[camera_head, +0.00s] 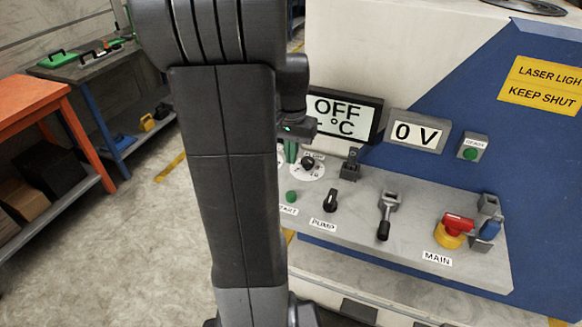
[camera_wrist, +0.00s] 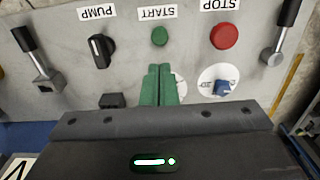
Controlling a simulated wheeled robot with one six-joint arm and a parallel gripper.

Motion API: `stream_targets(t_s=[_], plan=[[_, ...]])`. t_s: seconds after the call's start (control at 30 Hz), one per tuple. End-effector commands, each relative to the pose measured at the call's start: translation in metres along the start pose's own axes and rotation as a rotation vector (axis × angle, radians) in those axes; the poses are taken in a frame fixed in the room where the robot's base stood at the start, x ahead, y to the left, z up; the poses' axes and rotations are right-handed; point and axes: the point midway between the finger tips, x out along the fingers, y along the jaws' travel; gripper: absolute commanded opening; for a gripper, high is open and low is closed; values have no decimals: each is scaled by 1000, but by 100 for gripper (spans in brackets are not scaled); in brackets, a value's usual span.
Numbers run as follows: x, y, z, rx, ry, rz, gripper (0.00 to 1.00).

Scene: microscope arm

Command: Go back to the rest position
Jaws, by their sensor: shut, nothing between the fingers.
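My gripper (camera_head: 290,152) is small and partly hidden behind my own arm in the head view, above the control panel (camera_head: 420,245). In the wrist view its two green fingers (camera_wrist: 159,72) are pressed together with nothing between them. In that view the fingertips lie just below the green START button (camera_wrist: 159,37) in the picture.
The panel carries the black PUMP knob (camera_head: 330,200), a lever (camera_head: 386,218), and the red and yellow MAIN switch (camera_head: 455,230). Displays read OFF °C (camera_head: 340,116) and 0 V (camera_head: 417,132). A red STOP button (camera_wrist: 224,36) shows in the wrist view. Open floor (camera_head: 120,235) lies left.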

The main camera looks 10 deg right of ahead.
Motion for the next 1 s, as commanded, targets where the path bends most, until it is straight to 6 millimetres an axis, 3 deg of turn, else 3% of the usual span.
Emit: stream_targets(t_s=[0.57,0.77,1.0], plan=[[-4,0,0,0,-1,1,0],[13,0,0,0,-2,1,0],[54,0,1,0,-4,2,0]])
